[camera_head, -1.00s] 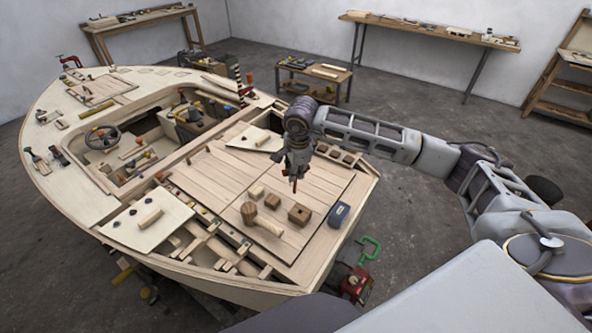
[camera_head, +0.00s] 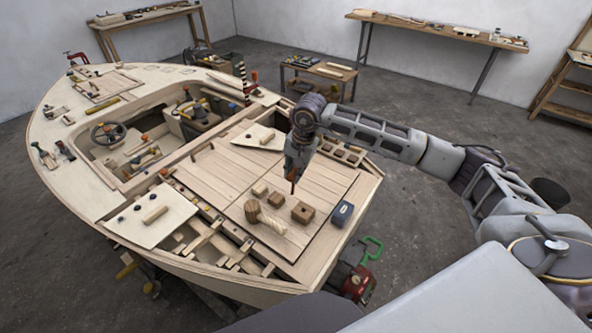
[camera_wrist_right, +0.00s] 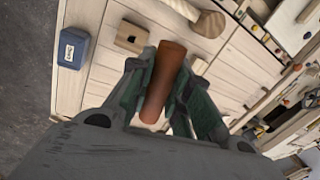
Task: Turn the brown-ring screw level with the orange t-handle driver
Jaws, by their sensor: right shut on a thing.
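My right gripper (camera_head: 293,172) hangs over the plank deck near the back right of the boat. It is shut on an orange-brown bar, which looks like the handle of the orange t-handle driver (camera_wrist_right: 164,82). In the right wrist view the bar lies between the dark green fingers (camera_wrist_right: 165,95). Several small knobs or screws line the frame left of the deck, too small to tell which has a brown ring. My left gripper is not in view.
Wooden blocks (camera_head: 303,212), a wooden mallet (camera_head: 264,217) and a blue box (camera_head: 342,213) lie on the deck (camera_head: 215,178) below the gripper. A cockpit with a steering wheel (camera_head: 108,133) is farther off.

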